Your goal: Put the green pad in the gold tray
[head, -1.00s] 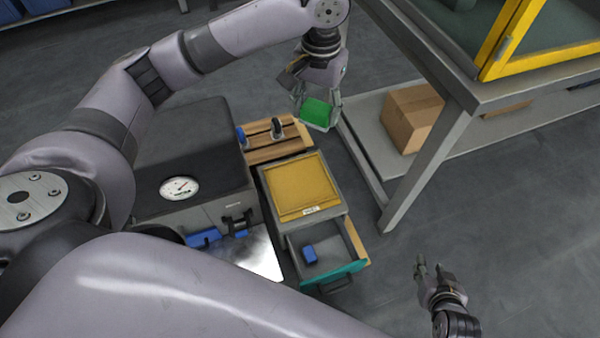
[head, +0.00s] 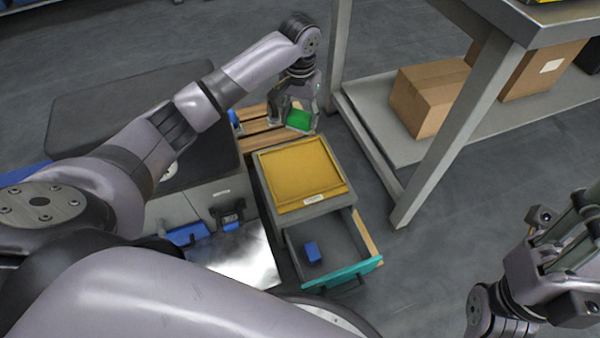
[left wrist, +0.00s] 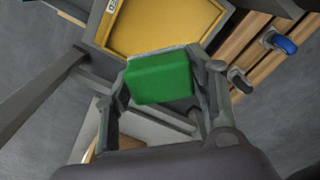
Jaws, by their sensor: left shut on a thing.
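The green pad (head: 299,120) is held in my left gripper (head: 294,118), which is shut on it. The pad also shows between the fingers in the left wrist view (left wrist: 160,78). The gold tray (head: 298,178) lies on top of a grey drawer unit, with a small label on its front edge. It shows at the top of the left wrist view (left wrist: 160,25). In the head view the pad is just behind the tray's far edge, apart from it and above the wooden slats. My right gripper (head: 572,235) is at the lower right, away from the tray; its fingertips are unclear.
Below the tray, an open drawer (head: 335,250) with a teal front holds a small blue block (head: 312,252). Wooden slats (head: 262,135) lie behind the unit. A metal table leg (head: 425,150) and a shelf with cardboard boxes (head: 432,97) stand to the right.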

